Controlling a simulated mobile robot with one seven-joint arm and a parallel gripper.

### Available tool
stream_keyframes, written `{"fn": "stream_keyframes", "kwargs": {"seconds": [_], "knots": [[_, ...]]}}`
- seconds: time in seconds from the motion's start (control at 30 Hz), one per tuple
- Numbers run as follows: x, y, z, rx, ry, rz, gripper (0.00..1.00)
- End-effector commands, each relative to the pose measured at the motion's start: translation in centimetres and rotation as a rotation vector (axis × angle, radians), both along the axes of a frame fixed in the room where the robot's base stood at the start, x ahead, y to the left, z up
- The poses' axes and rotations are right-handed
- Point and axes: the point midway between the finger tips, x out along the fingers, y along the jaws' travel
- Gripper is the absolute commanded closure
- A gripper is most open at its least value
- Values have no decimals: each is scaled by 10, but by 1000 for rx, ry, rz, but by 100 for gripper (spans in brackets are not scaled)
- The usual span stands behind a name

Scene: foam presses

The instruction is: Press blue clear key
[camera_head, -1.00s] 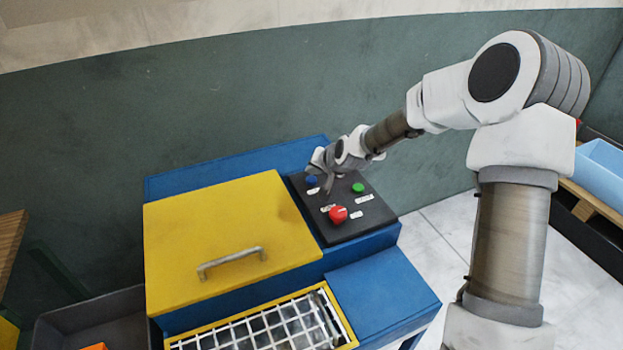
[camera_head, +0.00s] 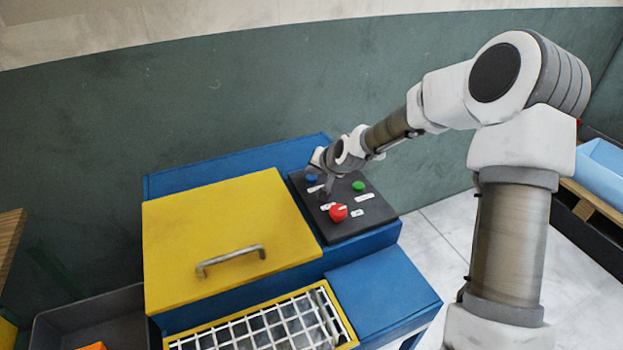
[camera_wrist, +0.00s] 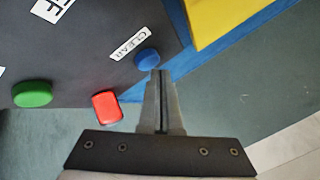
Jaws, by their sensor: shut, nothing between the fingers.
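The blue clear key (camera_wrist: 147,57) is a small round button on the dark control panel, beside a white label (camera_wrist: 130,42) reading CLEAR. In the head view the blue key (camera_head: 311,178) is near the panel's back left corner, just left of my gripper (camera_head: 326,192). In the wrist view my gripper (camera_wrist: 161,74) has its fingers together and empty. Its tips point at the panel and overlap the edge of the blue key in the picture. I cannot tell whether they touch it.
A green button (camera_wrist: 32,93) and a red rectangular key (camera_wrist: 107,107) are close by on the panel (camera_head: 350,230). A red knob (camera_head: 338,213) stands nearer the front. A yellow lid (camera_head: 225,240) with a metal handle (camera_head: 231,259) lies left of the panel.

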Motion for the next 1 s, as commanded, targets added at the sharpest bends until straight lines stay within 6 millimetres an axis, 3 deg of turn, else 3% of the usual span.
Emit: {"fn": "stream_keyframes", "kwargs": {"seconds": [1.0], "knots": [[0, 0, -9, 0, 0, 0, 100]]}}
